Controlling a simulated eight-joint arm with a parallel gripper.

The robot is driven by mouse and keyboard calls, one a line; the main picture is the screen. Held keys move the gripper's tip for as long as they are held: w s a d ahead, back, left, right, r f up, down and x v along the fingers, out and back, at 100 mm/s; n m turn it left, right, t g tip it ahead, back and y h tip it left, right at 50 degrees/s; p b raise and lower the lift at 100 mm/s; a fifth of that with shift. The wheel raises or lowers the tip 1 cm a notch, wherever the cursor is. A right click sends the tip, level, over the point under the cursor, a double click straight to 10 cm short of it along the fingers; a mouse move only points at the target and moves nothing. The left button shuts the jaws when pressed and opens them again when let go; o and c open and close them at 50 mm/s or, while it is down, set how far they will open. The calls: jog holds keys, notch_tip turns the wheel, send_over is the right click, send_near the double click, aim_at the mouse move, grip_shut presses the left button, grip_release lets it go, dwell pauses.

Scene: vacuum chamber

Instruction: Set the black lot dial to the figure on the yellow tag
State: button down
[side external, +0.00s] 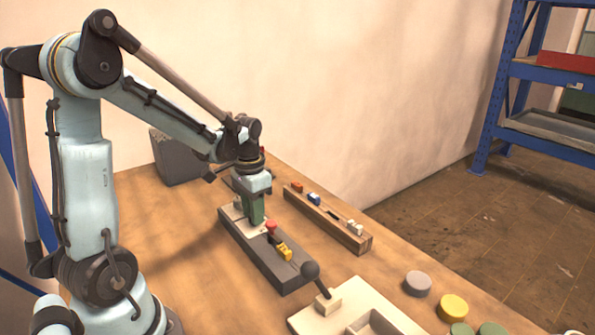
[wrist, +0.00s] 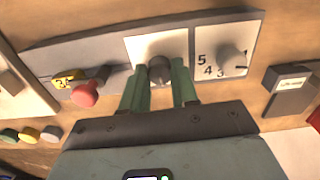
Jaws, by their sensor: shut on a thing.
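The black lot dial (wrist: 159,69) sits on a white plate (wrist: 143,46) in the wrist view. My gripper (wrist: 160,82) has its two green fingers on either side of the dial and is shut on it. No figures or pointer can be made out on this plate. The yellow tag (wrist: 64,79) lies left of the dial, beside a red knob (wrist: 85,95). It has dark marks too small to read surely. In the side view my gripper (side external: 256,217) stands over the grey console (side external: 262,262) and hides the dial. The tag (side external: 285,252) shows nearer the camera.
A dark box (wrist: 290,88) stands farther right. A wooden rail (side external: 325,215) runs beside the console. A lever (side external: 312,275) and several discs (side external: 418,283) stand nearer the camera.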

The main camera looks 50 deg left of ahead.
jog(key=shift+m, duration=0.6)
jog(key=c, duration=0.9)
grip_release()
jog(key=shift+o, duration=0.2)
jog(key=shift+r, duration=0.1)
notch_tip(320, 180, up, 12)
jog(key=s+d+f+t, duration=0.1)
jog(key=d+f+t, duration=0.1)
jog(key=d, duration=0.5)
jog(key=s+d+f+t, duration=0.1)
jog(key=d+f+t, duration=0.1)
jog(key=d+t, duration=0.3)
jog(key=shift+d+n, duration=0.4)
jog(key=shift+d, duration=1.35)
